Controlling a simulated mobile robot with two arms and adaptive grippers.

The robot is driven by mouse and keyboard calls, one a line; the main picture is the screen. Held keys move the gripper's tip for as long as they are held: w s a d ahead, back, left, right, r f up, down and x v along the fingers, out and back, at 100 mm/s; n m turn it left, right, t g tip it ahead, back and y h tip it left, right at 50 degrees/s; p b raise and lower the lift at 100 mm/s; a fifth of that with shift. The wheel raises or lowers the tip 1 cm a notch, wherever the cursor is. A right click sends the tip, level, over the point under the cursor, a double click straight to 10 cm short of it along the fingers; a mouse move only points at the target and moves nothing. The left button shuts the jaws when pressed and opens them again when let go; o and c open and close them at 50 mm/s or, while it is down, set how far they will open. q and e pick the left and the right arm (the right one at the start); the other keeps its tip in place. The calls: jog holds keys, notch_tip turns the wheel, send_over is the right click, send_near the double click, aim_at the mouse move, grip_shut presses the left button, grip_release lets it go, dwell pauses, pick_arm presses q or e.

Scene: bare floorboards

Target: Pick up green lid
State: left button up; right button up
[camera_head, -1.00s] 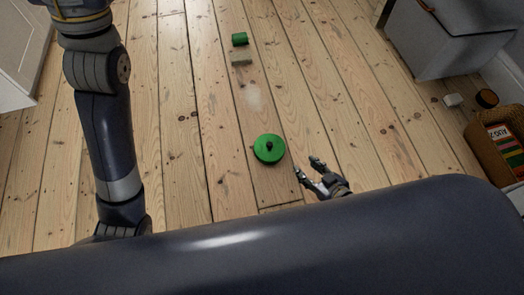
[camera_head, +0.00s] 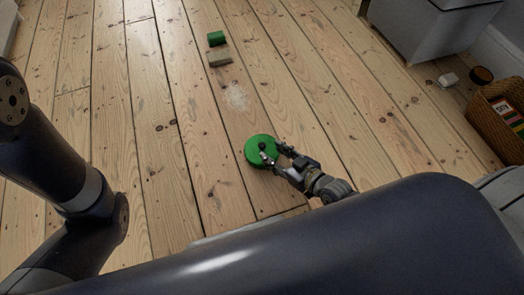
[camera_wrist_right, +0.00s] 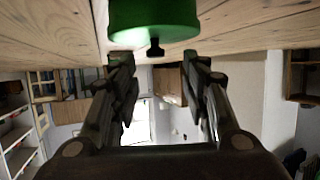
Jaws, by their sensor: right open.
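The green lid (camera_head: 254,147) is a round disc with a small dark knob, lying on the floorboards near the middle of the head view. My right gripper (camera_head: 272,153) is open at the lid's right edge, with one fingertip over the lid close to the knob. In the right wrist view the lid (camera_wrist_right: 153,20) shows at the top, its dark knob pointing down between the open fingers (camera_wrist_right: 163,62). No gap or contact can be made out for certain. My left arm comes in from the left, but its gripper is not in view.
A green block (camera_head: 216,38) and a grey-brown block (camera_head: 220,60) lie farther off, near a pale powdery patch (camera_head: 237,97). A wicker basket (camera_head: 490,120), a white item (camera_head: 448,79), a round dark item (camera_head: 481,75) and a grey box (camera_head: 425,30) stand right. Floor left of the lid is clear.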

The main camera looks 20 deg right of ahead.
aim_at(263, 145)
jog(key=b+x, duration=0.2)
jog(key=x, duration=0.1)
jog(key=b+x, duration=0.1)
jog(key=b, duration=0.1)
jog(key=shift+w+d+f, duration=0.2)
jog(key=shift+w+f, duration=0.05)
jog(key=shift+f, duration=0.05)
jog(key=shift+w+a, duration=0.15)
jog(key=shift+w, duration=0.15)
grip_shut()
